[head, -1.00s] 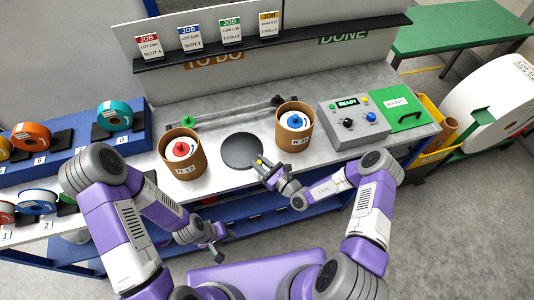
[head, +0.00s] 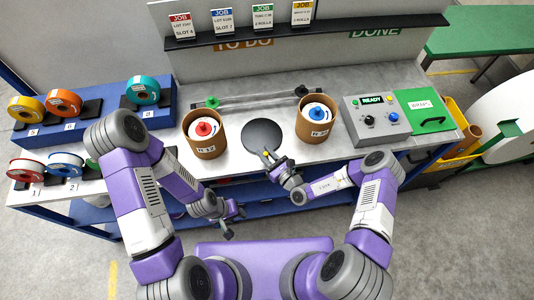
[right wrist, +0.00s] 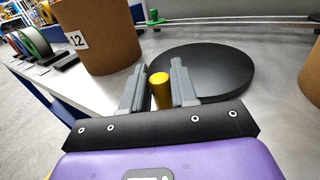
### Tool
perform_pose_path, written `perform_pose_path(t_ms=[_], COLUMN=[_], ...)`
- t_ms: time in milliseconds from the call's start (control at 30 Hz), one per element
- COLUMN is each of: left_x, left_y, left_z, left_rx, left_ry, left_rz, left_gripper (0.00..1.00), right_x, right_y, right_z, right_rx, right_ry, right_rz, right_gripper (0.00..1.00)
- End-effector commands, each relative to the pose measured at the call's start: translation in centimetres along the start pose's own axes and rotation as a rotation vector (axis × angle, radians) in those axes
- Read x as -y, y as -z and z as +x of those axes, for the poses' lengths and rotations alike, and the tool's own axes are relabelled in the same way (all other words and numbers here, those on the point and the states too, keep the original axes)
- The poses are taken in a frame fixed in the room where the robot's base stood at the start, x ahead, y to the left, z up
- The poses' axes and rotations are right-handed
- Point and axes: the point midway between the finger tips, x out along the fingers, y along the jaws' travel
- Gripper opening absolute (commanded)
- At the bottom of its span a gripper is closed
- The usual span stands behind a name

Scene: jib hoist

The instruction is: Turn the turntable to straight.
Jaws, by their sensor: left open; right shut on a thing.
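The turntable (head: 262,135) is a flat dark disc on the grey bench between two brown drums. A yellow peg (right wrist: 161,91) stands at its near edge in the right wrist view. My right gripper (head: 268,156) reaches in from the right, with its fingers on both sides of the peg, shut on it. In the right wrist view the right gripper (right wrist: 160,88) hides the peg's lower part and some of the disc's near edge. My left gripper (head: 234,219) is open and empty, low in front of the bench, apart from the turntable.
A drum with a red knob (head: 206,145) stands left of the disc and one with a blue knob (head: 313,132) right of it, both close. A control box (head: 370,120) reading READY is further right. Coloured rolls (head: 143,91) sit on racks at left.

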Motion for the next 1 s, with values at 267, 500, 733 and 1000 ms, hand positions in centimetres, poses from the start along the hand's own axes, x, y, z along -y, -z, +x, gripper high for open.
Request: perform_pose_path(t_ms=[267,500,733,1000], left_x=[0.0,0.0,0.0,0.2], left_y=[0.0,0.0,0.0,0.0], left_z=[0.0,0.0,0.1,0.4], left_rx=[0.0,0.0,0.0,0.0], left_ry=[0.0,0.0,0.0,0.0], left_rz=[0.0,0.0,0.0,0.0], left_gripper=[0.43,0.43,0.43,0.43], right_x=[0.0,0.0,0.1,0.1], right_y=[-0.2,-0.1,0.0,0.0], right_z=[0.1,0.0,-0.8,-5.3], right_rx=[0.005,0.003,0.0,0.0], right_ry=[0.0,0.0,0.001,0.002], right_rz=[-0.001,0.0,0.0,0.001], right_gripper=[0.32,0.45,0.45,0.45])
